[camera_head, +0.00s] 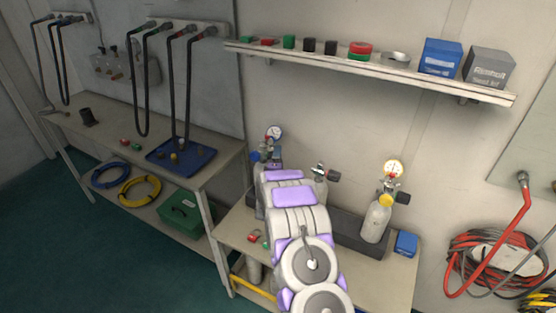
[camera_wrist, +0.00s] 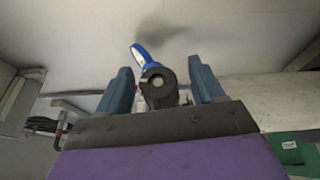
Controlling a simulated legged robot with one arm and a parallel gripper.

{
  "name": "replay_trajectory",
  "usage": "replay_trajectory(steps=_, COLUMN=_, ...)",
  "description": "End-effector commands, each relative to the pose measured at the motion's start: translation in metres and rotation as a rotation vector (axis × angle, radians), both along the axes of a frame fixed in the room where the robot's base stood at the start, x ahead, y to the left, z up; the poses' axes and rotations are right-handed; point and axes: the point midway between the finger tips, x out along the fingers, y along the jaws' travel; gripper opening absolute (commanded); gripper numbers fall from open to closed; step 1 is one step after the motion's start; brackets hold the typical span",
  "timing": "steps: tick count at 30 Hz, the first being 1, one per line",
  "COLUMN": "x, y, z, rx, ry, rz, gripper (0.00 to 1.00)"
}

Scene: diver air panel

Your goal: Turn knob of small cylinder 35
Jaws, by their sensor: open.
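Three small cylinders stand in a dark rack on the low table. The left one, with a gauge (camera_head: 274,132), is mostly hidden behind my arm. The middle cylinder (camera_head: 320,189) has a black side knob (camera_head: 334,176). The right cylinder (camera_head: 377,220) has a yellow collar, a gauge and a black knob. I can read no number 35. In the wrist view my gripper (camera_wrist: 161,85) is open, with a round dark knob (camera_wrist: 158,87) with a pale centre between its fingers. A blue part (camera_wrist: 141,56) sticks up behind it. Contact cannot be told. In the head view my arm hides the fingers.
A wall shelf (camera_head: 370,69) with boxes and small parts runs above the cylinders. A blue box (camera_head: 406,243) sits at the low table's right end. A workbench (camera_head: 109,118) with a blue tray (camera_head: 181,156) stands left. Hoses (camera_head: 497,257) hang at right.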

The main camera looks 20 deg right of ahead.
Motion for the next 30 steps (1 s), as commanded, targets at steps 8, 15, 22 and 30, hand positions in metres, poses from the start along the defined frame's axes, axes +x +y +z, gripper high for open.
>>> replay_trajectory(steps=8, x=0.0, y=0.0002, z=0.0002, rx=-0.001, ry=-0.001, rz=0.0, gripper=0.57)
replay_trajectory(steps=15, x=0.0, y=0.0002, z=-0.0001, rx=0.0, ry=0.0, rz=0.0, gripper=0.34)
replay_trajectory(steps=22, x=0.0001, y=0.0003, z=-0.001, rx=0.001, ry=0.001, rz=0.0, gripper=0.16)
replay_trajectory(steps=30, x=0.0001, y=0.0004, z=0.0014, rx=0.031, ry=0.024, rz=-0.001, gripper=0.16)
